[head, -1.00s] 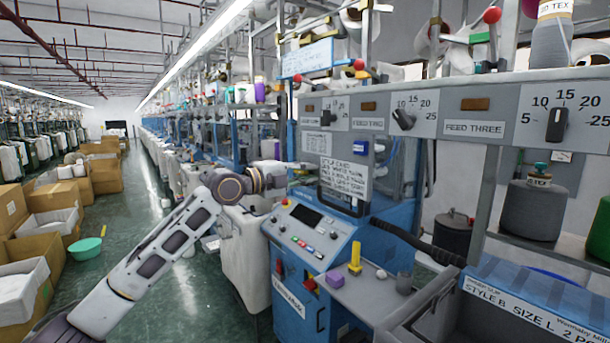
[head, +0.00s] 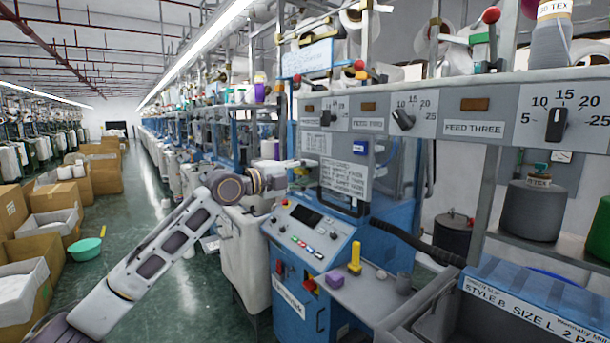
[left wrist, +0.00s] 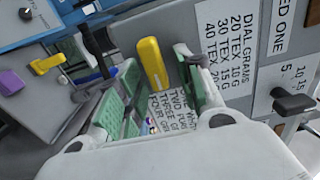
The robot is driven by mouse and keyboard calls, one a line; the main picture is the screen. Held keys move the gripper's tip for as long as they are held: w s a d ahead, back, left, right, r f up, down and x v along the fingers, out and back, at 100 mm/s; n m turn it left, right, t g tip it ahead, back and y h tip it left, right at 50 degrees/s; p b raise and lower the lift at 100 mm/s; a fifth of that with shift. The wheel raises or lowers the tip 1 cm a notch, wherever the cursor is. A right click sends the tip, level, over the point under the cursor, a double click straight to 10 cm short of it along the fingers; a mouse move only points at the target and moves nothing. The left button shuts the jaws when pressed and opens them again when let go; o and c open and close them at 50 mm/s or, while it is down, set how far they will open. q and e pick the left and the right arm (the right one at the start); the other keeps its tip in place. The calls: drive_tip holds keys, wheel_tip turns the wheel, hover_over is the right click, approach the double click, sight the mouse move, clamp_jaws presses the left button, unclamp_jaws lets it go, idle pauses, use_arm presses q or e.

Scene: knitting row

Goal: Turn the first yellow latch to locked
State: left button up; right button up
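A yellow latch (left wrist: 152,63) shows in the left wrist view as a rounded bar between the two green-padded fingers of my left gripper (left wrist: 160,88). The fingers are apart. I cannot tell whether the latch touches a pad. In the head view my left gripper (head: 303,164) reaches from the left to the machine front, beside a white text card (head: 345,178). The latch's pivot is hidden, and I cannot tell its locked mark. My right gripper is not in view.
A blue control box (head: 312,232) stands below the gripper. A shelf beside it carries an upright yellow piece (head: 355,257) and a purple block (head: 335,279). A black dial (left wrist: 294,101) sits right of the gripper in the wrist view.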

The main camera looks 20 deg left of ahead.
use_arm(q)
drive_tip(key=v, duration=1.2)
idle(0.6)
idle(0.7)
